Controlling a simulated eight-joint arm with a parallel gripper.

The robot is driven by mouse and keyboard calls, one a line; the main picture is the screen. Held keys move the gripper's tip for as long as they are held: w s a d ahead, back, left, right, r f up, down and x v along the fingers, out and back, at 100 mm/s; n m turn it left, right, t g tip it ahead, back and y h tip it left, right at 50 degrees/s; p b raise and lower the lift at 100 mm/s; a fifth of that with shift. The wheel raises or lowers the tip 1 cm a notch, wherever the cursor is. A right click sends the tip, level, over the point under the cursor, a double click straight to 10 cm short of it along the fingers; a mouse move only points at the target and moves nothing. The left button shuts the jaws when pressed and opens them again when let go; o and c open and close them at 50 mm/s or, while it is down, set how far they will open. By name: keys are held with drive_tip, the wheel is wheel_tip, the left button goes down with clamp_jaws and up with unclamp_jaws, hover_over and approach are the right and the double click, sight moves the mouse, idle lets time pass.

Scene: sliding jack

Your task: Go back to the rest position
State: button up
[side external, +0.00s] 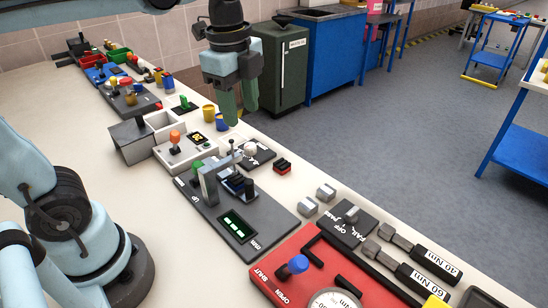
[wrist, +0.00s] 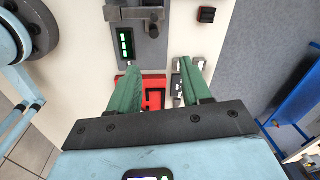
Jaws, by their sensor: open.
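My gripper (side external: 239,112) hangs above the bench, its two green fingers apart with nothing visible between them. In the wrist view the gripper (wrist: 158,70) is also open, its fingers spread over the bench. The sliding jack's dark grey plate (side external: 210,212) lies on the bench below and nearer the camera than the fingers. It carries a grey upright, a dark ribbed block (side external: 238,186) and a lit green display (side external: 237,226). In the wrist view the plate (wrist: 150,50) lies beyond the fingertips. The gripper appears clear of the jack.
A red panel (side external: 300,252) with a blue-knobbed lever and gauge lies at the front. A joystick box (side external: 185,150), cups and bins line the bench behind. Open floor lies right.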

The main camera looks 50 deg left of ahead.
wheel_tip(320, 180, down, 8)
drive_tip(key=s+a+n+t, duration=0.1)
drive_tip(key=n+t, duration=0.5)
drive_tip(key=n, duration=0.9)
drive_tip(key=shift+s+n, duration=0.3)
drive_tip(key=shift+s, duration=0.3)
